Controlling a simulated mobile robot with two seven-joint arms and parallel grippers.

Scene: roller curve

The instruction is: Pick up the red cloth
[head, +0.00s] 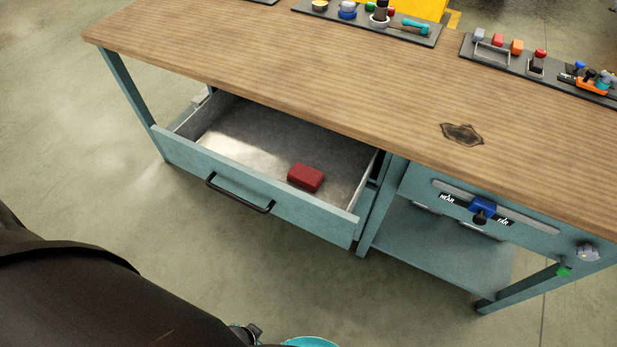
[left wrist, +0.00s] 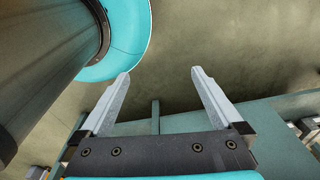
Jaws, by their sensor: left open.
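The red cloth (head: 306,177) is a small folded block. It lies on the floor of the open drawer (head: 240,198), towards its front right, in the head view. My left gripper shows only in the left wrist view (left wrist: 160,73). Its two grey fingers are spread apart with nothing between them. The cloth does not show in the left wrist view, so I cannot tell how far the gripper is from it. My right gripper is in neither view.
The drawer has a black bar handle (head: 238,196) and hangs under a wooden bench top (head: 330,75). Trays of small items stand along the bench's back. A panel with a blue slider (head: 482,207) and a knob (head: 587,252) is at right. Bare floor lies in front.

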